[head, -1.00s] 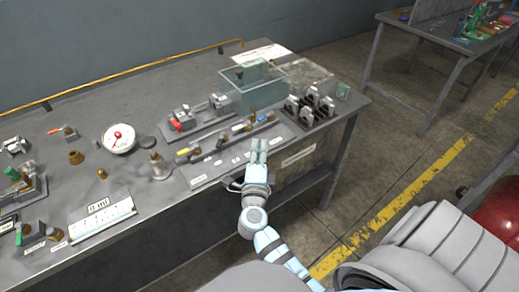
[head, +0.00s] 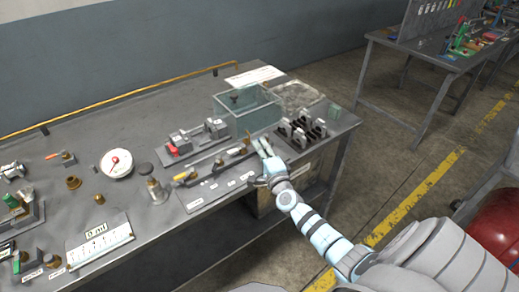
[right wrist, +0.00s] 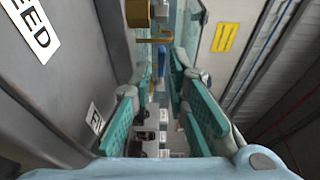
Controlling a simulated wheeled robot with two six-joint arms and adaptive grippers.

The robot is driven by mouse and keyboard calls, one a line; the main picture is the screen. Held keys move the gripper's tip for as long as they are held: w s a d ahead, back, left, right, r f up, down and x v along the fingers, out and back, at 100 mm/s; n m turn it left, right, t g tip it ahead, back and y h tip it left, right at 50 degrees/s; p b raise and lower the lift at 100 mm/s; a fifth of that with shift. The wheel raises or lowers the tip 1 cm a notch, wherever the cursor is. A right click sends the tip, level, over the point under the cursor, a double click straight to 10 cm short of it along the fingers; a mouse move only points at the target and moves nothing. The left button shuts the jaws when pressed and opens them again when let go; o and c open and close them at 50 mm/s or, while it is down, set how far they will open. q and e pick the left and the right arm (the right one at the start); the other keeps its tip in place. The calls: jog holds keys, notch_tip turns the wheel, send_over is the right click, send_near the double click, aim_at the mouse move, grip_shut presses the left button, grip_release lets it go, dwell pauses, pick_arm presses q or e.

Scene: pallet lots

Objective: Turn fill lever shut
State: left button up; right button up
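The valve row (head: 215,166) stands on a labelled plate near the bench's front edge, with a yellow lever (head: 183,176) at its left end. My right gripper (head: 264,146) is at the right end of this row, above the plate. In the right wrist view its teal fingers (right wrist: 158,95) are apart, with nothing visibly clamped between them. A brass fitting (right wrist: 138,14) and a hooked brass piece (right wrist: 157,40) show just beyond the fingertips. A label starting "FI" (right wrist: 95,119) is partly hidden by the left finger, so I cannot confirm which lever is the fill lever. My left gripper is not in view.
A glass tank (head: 246,110) stands behind the gripper. The bench's front edge is close.

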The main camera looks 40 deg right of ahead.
jog(key=shift+x, duration=0.85)
jog(key=shift+a+r, duration=0.1)
jog(key=shift+a, duration=0.05)
grip_shut()
jog(key=shift+w+a+r+m+g+h+p, duration=0.15)
jog(key=shift+w+r+m+g+h+p, duration=0.15)
jog(key=shift+m+h+p, duration=0.35)
jog(key=shift+f+h, duration=0.15)
jog(key=shift+h, duration=0.3)
jog(key=shift+f, duration=0.15)
grip_release()
